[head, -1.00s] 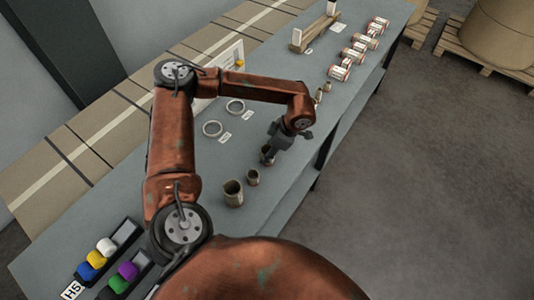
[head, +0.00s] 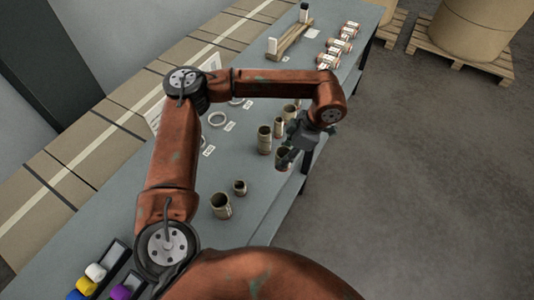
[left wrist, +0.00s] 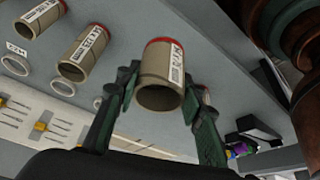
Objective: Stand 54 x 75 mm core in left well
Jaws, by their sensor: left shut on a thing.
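My left gripper (head: 291,152) is shut on a brown cardboard core (head: 282,162), over the right edge area of the grey table in the head view. In the left wrist view the held core (left wrist: 160,88) sits between the two fingers, its open end facing the camera, with a red far rim and a white label whose text I cannot read. Pale rings, one of them a ring (head: 218,119) with a label beside it, lie on the table left of the gripper. I cannot tell which is the left well. My right gripper is out of view.
A larger core (head: 221,206) and a small core (head: 240,187) stand nearer on the table (head: 190,240). A tall core (head: 264,140) stands close left of the gripper. A wooden rack (head: 290,40) and red-ended rolls (head: 328,62) are farther back.

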